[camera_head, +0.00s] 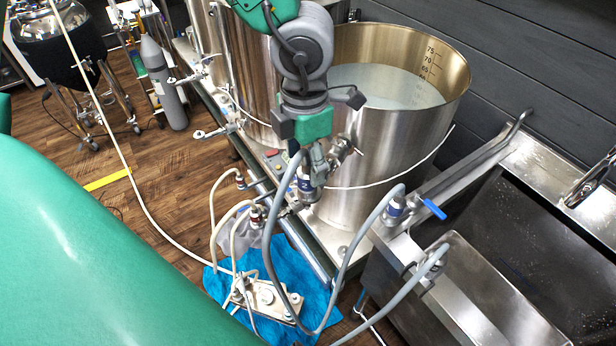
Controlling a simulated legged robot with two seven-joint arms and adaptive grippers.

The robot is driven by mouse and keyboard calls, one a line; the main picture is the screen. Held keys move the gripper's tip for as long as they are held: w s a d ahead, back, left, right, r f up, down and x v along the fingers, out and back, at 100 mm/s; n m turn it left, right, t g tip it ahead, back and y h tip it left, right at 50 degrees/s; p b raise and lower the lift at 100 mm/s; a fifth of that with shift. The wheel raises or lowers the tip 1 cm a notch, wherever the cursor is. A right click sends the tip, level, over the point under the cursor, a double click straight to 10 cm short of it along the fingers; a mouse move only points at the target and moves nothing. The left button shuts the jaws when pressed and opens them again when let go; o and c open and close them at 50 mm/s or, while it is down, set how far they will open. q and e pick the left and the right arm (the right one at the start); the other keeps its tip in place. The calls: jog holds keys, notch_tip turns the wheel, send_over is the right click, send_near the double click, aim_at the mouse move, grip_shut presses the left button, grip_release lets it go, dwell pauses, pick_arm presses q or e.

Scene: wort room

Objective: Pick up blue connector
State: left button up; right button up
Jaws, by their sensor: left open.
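My left gripper (320,160) hangs in front of the large steel kettle, pointing down, and is open. A blue connector (305,183) with a white mark sits just below its fingers, close to the kettle's valve. Whether the fingers touch it I cannot tell. A second connector with a blue band (394,208) stands further right, at the end of a grey hose. The grey hose (345,270) loops down between the two. My right gripper is not in view.
The steel kettle (400,130) holds pale liquid. A steel sink (530,240) and a blue valve handle (434,209) are on the right. A red-banded connector (256,217) and a pump (265,297) on a blue cloth (322,300) are below. Open wooden floor (165,180) lies left.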

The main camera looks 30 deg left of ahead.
aim_at(307, 174)
pick_arm(q)
jog(key=f, duration=0.2)
jog(key=shift+w+d+f, duration=0.15)
jog(key=shift+w+f, duration=0.05)
jog(key=shift+f, duration=0.2)
jog(key=shift+w+f, duration=0.15)
jog(key=shift+f, duration=0.3)
grip_shut()
notch_tip(307, 174, up, 10)
jog(key=shift+r+p, duration=0.1)
jog(key=shift+p, duration=0.3)
jog(key=shift+r, duration=0.1)
